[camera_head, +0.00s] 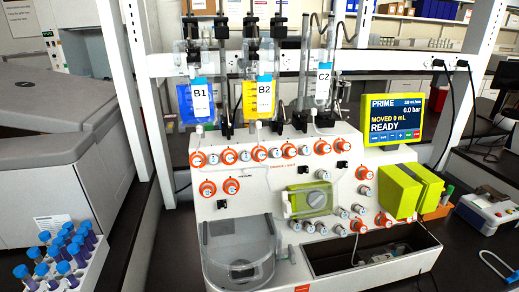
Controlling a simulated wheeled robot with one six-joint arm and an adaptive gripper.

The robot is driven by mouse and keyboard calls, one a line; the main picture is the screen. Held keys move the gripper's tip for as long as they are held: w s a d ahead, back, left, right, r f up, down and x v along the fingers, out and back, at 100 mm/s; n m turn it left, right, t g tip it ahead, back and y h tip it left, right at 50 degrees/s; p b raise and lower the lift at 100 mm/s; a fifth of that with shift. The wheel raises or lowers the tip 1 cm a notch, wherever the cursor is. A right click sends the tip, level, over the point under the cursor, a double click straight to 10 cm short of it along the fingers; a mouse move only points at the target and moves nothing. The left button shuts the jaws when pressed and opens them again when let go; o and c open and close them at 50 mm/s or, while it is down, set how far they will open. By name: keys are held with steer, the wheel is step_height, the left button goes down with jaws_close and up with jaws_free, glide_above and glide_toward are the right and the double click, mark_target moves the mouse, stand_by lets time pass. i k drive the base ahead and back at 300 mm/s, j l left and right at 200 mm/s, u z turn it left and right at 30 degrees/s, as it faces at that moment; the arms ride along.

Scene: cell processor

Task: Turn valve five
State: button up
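The cell processor (262,206) is a white machine on the dark bench in the middle of the view. A row of round valve knobs (259,153), many with orange rings, runs along its upper front edge. More orange-ringed valves sit lower on the front, at the left (230,186) and at the right (362,172). The valve numbers are too small to read, so I cannot tell which one is valve five. My gripper is not in view.
Bags B1 (200,101), B2 (264,96) and C2 (323,90) hang above the valves. The screen (393,120) reads PRIME, READY. A green pump block (313,199) and green box (399,191) protrude from the front. Blue-capped tubes (68,252) stand at lower left.

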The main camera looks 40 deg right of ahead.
mark_target(262, 155)
steer(key=k+l, duration=0.1)
steer(key=l, duration=0.25)
steer(key=k+l, duration=0.1)
steer(key=l, duration=0.2)
steer(key=k+l, duration=0.1)
steer(key=l, duration=0.25)
steer(key=k+l, duration=0.1)
steer(key=l, duration=0.25)
